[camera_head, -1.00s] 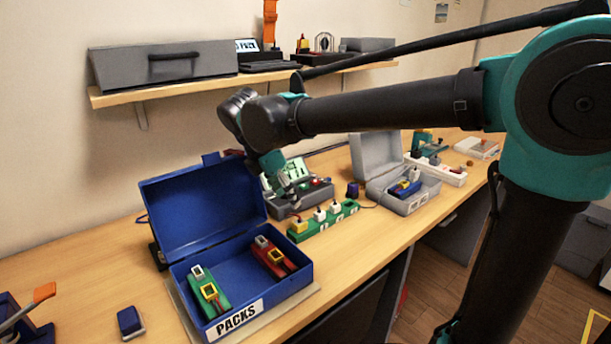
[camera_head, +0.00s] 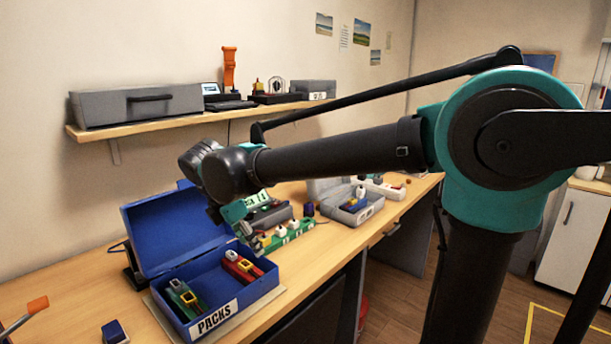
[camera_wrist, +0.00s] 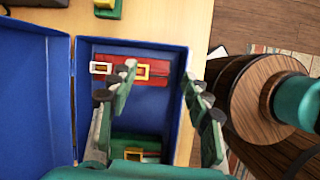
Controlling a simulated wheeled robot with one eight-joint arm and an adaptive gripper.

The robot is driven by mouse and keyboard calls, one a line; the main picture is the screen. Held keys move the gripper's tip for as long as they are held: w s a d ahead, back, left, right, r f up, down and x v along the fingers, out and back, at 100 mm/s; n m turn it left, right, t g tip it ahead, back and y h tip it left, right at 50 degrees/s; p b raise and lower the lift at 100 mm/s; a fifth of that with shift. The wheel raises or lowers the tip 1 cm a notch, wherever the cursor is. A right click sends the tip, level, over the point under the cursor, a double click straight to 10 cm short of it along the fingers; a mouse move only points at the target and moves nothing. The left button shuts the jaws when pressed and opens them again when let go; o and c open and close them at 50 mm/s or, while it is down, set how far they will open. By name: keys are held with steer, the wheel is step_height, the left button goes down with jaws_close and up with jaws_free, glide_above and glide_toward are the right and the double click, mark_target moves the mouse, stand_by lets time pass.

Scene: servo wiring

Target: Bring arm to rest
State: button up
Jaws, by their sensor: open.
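My arm reaches in from the right in the head view, with my gripper (camera_head: 250,236) over the far right side of the blue box marked PACKS (camera_head: 218,318). In the wrist view my gripper (camera_wrist: 160,76) has its green fingers wide apart, with nothing between the tips. The wrist view looks down into the open box (camera_wrist: 176,118). A red pack (camera_head: 242,265) and a green pack (camera_head: 184,298) lie in it. They also show as the red pack (camera_wrist: 118,70) and the green pack (camera_wrist: 134,142) in the wrist view, the green one partly hidden by my gripper.
The box's lid (camera_head: 170,228) stands open. Behind are a green power strip (camera_head: 288,237), a grey case (camera_head: 352,211) and a white strip (camera_head: 384,189). A wall shelf (camera_head: 180,125) carries a dark grey case (camera_head: 140,103). A small blue block (camera_head: 114,332) lies at the front left.

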steer(key=w+d+f+m+y, duration=0.1)
steer(key=d+f+m, duration=0.45)
steer(key=d, duration=0.45)
steer(key=w+d+f+m+y, duration=0.1)
steer(key=d+f+m, duration=0.5)
steer(key=d, duration=0.4)
steer(key=s+d+f+m+t+y, duration=0.1)
steer(key=s+d+f+m, duration=0.8)
steer(key=d+m, duration=0.4)
steer(key=shift+d+m, duration=0.15)
steer(key=shift+m, duration=0.8)
